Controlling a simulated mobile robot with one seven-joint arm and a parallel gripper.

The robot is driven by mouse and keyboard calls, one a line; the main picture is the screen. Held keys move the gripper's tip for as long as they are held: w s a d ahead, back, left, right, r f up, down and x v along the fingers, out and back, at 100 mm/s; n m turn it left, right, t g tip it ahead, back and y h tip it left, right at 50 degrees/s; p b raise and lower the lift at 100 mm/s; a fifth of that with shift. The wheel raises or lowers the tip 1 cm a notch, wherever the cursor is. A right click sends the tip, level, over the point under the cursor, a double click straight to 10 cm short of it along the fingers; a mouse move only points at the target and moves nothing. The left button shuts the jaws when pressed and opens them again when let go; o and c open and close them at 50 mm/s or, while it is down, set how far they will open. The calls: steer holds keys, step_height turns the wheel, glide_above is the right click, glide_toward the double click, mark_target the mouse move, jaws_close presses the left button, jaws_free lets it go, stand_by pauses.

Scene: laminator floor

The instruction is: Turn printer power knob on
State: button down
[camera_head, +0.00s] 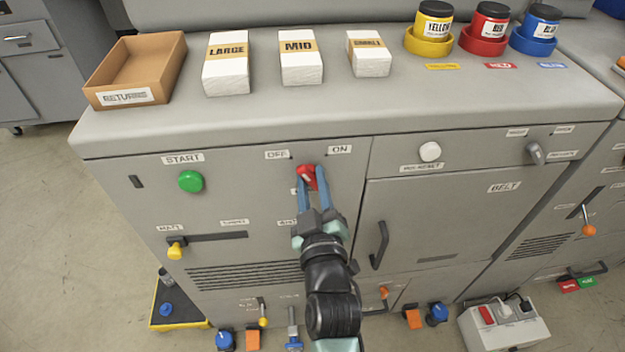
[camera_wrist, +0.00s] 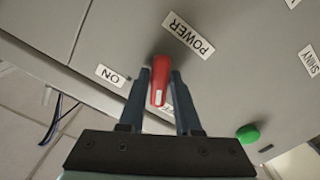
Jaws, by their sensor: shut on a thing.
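The red power knob (camera_head: 306,173) is on the grey front panel of the machine, below and between the OFF label (camera_head: 277,154) and the ON label (camera_head: 340,149). My gripper (camera_head: 311,182) is at the knob, with its blue fingers shut on it from either side. In the wrist view the knob (camera_wrist: 160,78) sits between the two fingertips (camera_wrist: 160,83). A white mark on its end points down the picture, nearer a label mostly hidden by the right finger than the ON label (camera_wrist: 110,75). The POWER label (camera_wrist: 188,35) is above the knob.
The green start button (camera_head: 191,181) is left of the knob. A yellow lever (camera_head: 176,250) is lower left, and a door handle (camera_head: 379,245) is to the right of my arm.

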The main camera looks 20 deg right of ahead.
steer(key=m+p, duration=0.2)
steer(key=m, duration=0.5)
steer(key=shift+a, duration=0.15)
steer(key=m+p, duration=0.1)
steer(key=m, duration=0.3)
steer(key=shift+m, duration=0.4)
steer(key=shift+m+p, duration=0.65)
steer(key=shift+m, duration=1.05)
steer(key=c, duration=0.6)
jaws_free()
steer(key=shift+a, duration=0.1)
